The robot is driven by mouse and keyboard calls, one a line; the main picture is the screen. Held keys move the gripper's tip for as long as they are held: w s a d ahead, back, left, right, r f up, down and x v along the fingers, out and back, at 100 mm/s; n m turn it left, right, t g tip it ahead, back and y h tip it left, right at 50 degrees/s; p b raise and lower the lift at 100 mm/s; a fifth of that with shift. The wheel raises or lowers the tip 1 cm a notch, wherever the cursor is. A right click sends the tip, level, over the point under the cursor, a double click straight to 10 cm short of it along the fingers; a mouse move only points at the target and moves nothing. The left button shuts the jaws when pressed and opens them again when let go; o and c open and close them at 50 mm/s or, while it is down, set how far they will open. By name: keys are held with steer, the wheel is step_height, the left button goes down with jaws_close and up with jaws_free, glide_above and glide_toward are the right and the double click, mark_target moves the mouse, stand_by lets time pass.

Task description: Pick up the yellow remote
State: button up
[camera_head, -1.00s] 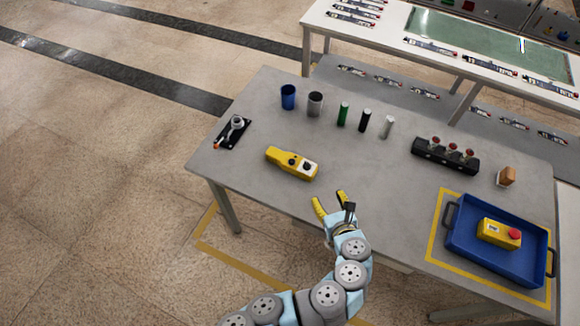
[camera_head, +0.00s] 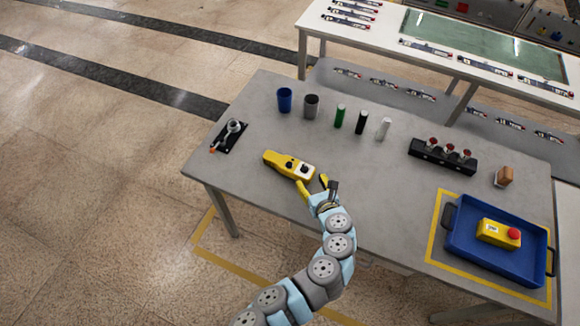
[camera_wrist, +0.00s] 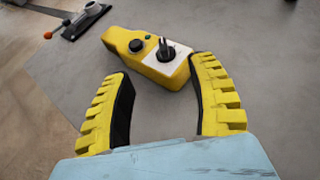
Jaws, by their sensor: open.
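The yellow remote (camera_head: 289,164) lies on the grey table, left of its middle near the front edge. It has a dark button and a dark knob on a white plate. My gripper (camera_head: 313,183) is open and empty, just in front of the remote's right end. In the wrist view the remote (camera_wrist: 150,55) lies beyond the fingertips of my gripper (camera_wrist: 158,66), with its white-plated end nearest and partly close to the right finger. I cannot tell whether they touch.
A black stand (camera_head: 229,136) is left of the remote. Blue (camera_head: 285,99) and grey cups (camera_head: 311,105) and several cylinders stand behind it. A blue tray (camera_head: 470,248) holding a yellow box with a red button (camera_head: 498,233) is at right. The table's middle is clear.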

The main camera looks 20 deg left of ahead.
mark_target(305, 167)
steer(key=shift+x, duration=1.6)
steer(key=shift+w, duration=0.1)
steer(key=shift+w+r+x, duration=0.15)
steer(key=shift+x, duration=0.75)
steer(key=shift+w+r+x, duration=0.1)
steer(key=shift+r+x, duration=0.05)
steer(key=shift+x, duration=0.7)
steer(key=shift+w+a+f+b, duration=0.3)
steer(key=shift+w+a+b, duration=0.05)
steer(key=shift+w+a, duration=0.1)
steer(key=shift+d, duration=0.1)
jaws_close()
